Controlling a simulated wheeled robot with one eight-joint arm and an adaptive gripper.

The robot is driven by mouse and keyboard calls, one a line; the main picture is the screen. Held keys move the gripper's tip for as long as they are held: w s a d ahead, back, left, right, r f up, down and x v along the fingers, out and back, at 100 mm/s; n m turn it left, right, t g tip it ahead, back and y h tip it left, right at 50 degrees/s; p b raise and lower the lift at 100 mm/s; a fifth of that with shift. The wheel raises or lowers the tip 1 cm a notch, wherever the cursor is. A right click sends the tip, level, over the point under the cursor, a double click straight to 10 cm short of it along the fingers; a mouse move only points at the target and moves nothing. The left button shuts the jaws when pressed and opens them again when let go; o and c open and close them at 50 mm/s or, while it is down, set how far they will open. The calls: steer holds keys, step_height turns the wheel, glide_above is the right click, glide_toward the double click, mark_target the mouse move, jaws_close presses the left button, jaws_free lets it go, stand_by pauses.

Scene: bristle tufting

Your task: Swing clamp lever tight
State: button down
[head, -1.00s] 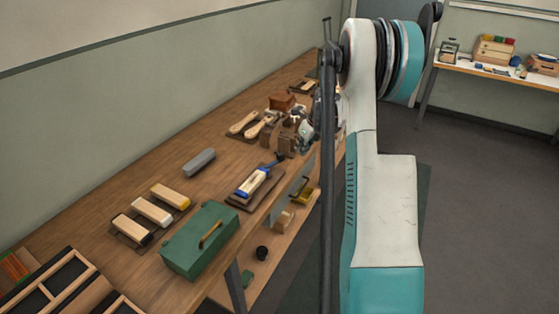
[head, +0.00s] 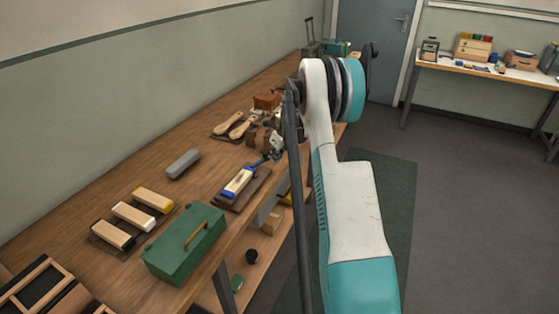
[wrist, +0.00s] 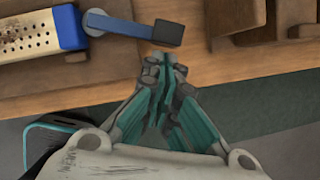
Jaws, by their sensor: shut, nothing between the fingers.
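The clamp lever (wrist: 125,26) is a blue bar with a dark grip (wrist: 168,33); it reaches right from a round pale pivot in the wrist view. Beside the pivot, a blue clamp end (wrist: 70,27) sits against a pale wooden brush block (wrist: 25,35) with rows of holes. In the head view the brush block (head: 238,182) lies on a dark wooden base (head: 252,192), and the lever (head: 256,163) points toward my gripper (head: 276,150). My gripper (wrist: 166,62) is shut and empty. Its tips are just below the dark grip; I cannot tell whether they touch.
A green toolbox (head: 185,243) and several brush blocks (head: 132,216) stand nearer on the bench (head: 75,200). A grey block (head: 183,164) lies behind the clamp. Brown wooden parts (wrist: 240,20) stand right of the lever in the wrist view.

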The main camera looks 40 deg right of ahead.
steer(key=shift+w, duration=0.15)
steer(key=w+n, duration=0.1)
steer(key=w+d+n+y, duration=0.1)
steer(key=shift+w+n, duration=0.15)
steer(key=shift+n, duration=0.25)
steer(key=shift+w, duration=0.55)
steer(key=shift+s+d, duration=0.1)
steer(key=shift+s+d, duration=0.1)
steer(key=shift+s, duration=0.15)
steer(key=s, duration=0.1)
steer(key=s+d, duration=0.1)
steer(key=shift+s, duration=0.3)
steer(key=p+v, duration=0.3)
steer(key=v, duration=0.7)
steer(key=shift+d, duration=0.25)
steer(key=shift+s+r, duration=0.1)
